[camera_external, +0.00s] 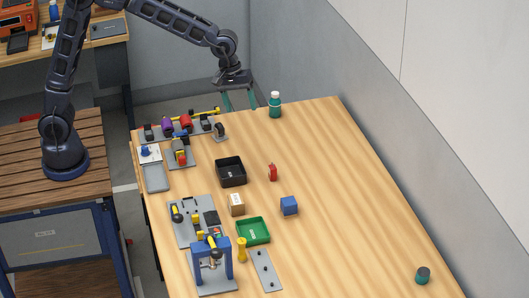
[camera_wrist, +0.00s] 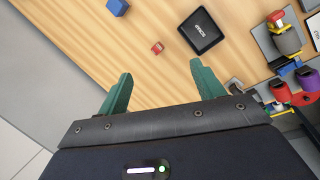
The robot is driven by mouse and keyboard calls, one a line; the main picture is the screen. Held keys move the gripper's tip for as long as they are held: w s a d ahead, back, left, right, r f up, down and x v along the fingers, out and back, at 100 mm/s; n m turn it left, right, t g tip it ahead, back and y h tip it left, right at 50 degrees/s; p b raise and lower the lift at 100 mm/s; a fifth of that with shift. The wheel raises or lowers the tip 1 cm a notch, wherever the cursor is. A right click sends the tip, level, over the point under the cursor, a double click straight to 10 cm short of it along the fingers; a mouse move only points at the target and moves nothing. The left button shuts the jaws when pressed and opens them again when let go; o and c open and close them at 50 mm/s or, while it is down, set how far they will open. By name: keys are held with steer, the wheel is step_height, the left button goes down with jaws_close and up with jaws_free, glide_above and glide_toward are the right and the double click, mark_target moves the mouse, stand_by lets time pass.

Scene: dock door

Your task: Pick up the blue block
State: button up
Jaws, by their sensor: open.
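The blue block (camera_external: 289,206) sits on the wooden table, right of a small cardboard box and the green tray. In the wrist view the blue block (camera_wrist: 117,7) is at the top edge, partly cut off. My gripper (camera_external: 240,108) is open and empty, above the far edge of the table, well away from the block. In the wrist view its two green fingers (camera_wrist: 163,90) are spread wide with nothing between them.
A black bin (camera_external: 231,172), a red item (camera_external: 272,172), a cardboard box (camera_external: 237,205) and a green tray (camera_external: 253,231) stand near the block. A green bottle (camera_external: 275,105) stands close to my gripper. The table's right side is mostly clear, except a dark green cylinder (camera_external: 423,276).

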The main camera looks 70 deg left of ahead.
steer(key=w+d+f+n, duration=0.3)
steer(key=w+d+f, duration=0.3)
steer(key=d+f, duration=0.25)
steer(key=n+g+h, duration=0.2)
steer(key=n, duration=0.2)
glide_toward(289, 200)
steer(key=d+f, duration=0.1)
steer(key=x, duration=0.6)
steer(key=shift+s, duration=0.1)
steer(key=x, duration=0.5)
steer(key=shift+a+f, duration=0.1)
steer(key=shift+a, duration=0.1)
steer(key=c, duration=1.1)
